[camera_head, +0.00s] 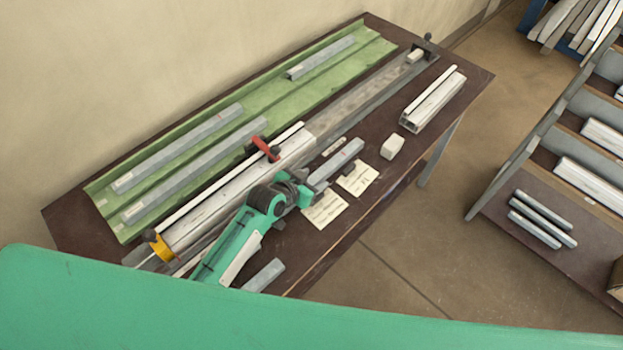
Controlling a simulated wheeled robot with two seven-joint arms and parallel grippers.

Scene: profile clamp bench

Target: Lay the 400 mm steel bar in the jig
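The jig (365,98) is a long grey channel along the bench, with a pale profile (225,190) lying in its near half. A red-handled clamp (265,148) stands at its middle and a yellow part (160,247) at its near end. Several grey steel bars lie in a green tray (275,95): two nearer ones (195,168) and a shorter far one (322,57). Another grey bar (338,160) lies in front of the jig. My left gripper (304,189) is at that bar's near end; whether its fingers hold it is unclear. My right gripper is out of view.
Paper cards (325,208), a white block (392,147), a grey piece (263,275) and pale hollow profiles (433,100) lie along the bench's front side. A rack (515,165) with more profiles stands at right, across open floor. My green body covers the bottom.

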